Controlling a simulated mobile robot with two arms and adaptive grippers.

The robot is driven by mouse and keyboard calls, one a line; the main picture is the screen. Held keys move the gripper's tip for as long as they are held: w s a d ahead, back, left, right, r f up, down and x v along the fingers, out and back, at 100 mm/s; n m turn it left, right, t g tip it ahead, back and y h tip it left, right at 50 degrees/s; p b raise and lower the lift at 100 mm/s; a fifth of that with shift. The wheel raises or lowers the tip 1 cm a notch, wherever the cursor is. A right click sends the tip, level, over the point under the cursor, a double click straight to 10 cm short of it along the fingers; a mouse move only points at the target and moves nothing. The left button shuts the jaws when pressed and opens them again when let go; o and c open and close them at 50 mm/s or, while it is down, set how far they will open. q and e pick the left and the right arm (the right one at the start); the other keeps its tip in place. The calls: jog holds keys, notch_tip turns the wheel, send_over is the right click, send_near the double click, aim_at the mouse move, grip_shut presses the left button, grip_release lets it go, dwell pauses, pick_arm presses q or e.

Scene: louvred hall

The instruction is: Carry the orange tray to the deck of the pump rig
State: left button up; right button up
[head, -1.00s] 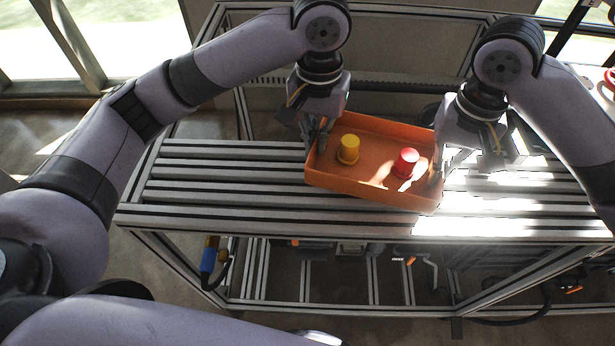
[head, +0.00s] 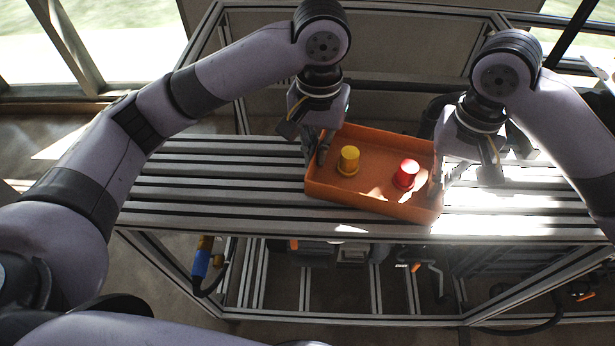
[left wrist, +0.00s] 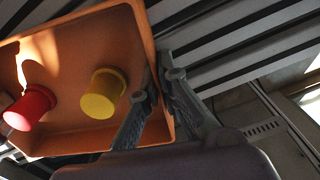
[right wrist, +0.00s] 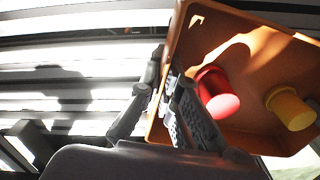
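The orange tray (head: 375,203) is over a slatted metal deck (head: 215,190), between my two grippers. A yellow button-like piece (head: 348,161) and a red one (head: 406,174) stand upright in it. My left gripper (head: 318,150) is shut on the tray's left wall; in the left wrist view (left wrist: 155,100) its fingers straddle that wall. My right gripper (head: 437,180) is shut on the right wall, one finger on each side in the right wrist view (right wrist: 165,105). I cannot tell whether the tray's underside touches the slats.
The deck is bare left of the tray and, in bright sunlight, right of it (head: 520,205). A panel (head: 410,40) stands behind the deck. Below it are frame bars, a blue and yellow fitting (head: 202,260) with a hose, and dark equipment with orange parts.

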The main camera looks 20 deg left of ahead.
pick_arm(q)
jog(key=o, duration=0.5)
jog(key=shift+r, duration=0.1)
jog(key=shift+c, duration=0.2)
pick_arm(e)
jog(key=o, duration=0.5)
jog(key=shift+r, duration=0.1)
jog(key=shift+c, duration=0.2)
pick_arm(q)
notch_tip(320, 180, up, 11)
jog(key=shift+r, duration=0.1)
pick_arm(e)
jog(key=shift+r, duration=0.1)
pick_arm(q)
jog(key=shift+r, duration=0.4)
pick_arm(e)
notch_tip(320, 180, up, 12)
